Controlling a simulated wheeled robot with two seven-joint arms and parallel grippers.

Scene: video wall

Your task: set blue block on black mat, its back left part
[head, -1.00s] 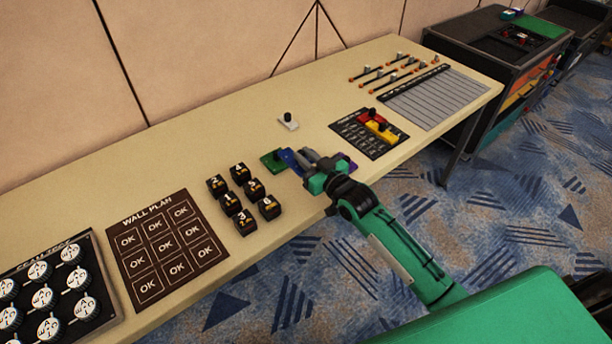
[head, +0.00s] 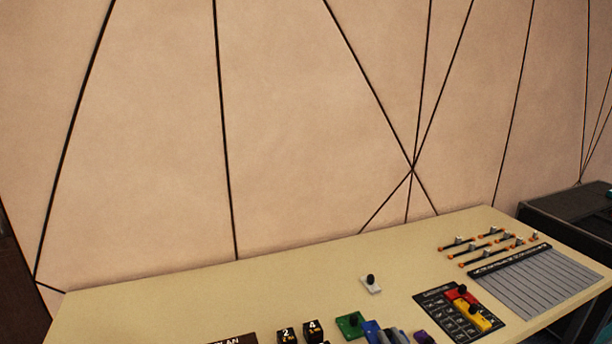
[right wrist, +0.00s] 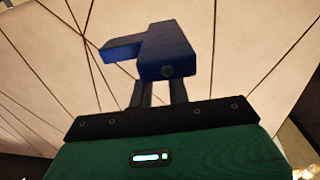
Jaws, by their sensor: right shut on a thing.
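The blue block (right wrist: 168,50) is between the fingers of my right gripper (right wrist: 155,92) in the right wrist view, with the wall behind it. In the head view the blue block (head: 372,332) shows at the bottom edge, beside the green block. I cannot tell whether the block is clear of the table. The black mat (head: 452,323) lies to the right. A red block (head: 462,295) and a yellow block (head: 473,317) stand on its right side; its back left part looks bare. My left gripper is not in view.
A green block (head: 350,325) with a knob is just left of the blue one, and a purple block (head: 424,338) just right. A white block (head: 371,285) with a black knob stands behind. Numbered black blocks (head: 312,329) are at left. The table behind the mat is clear.

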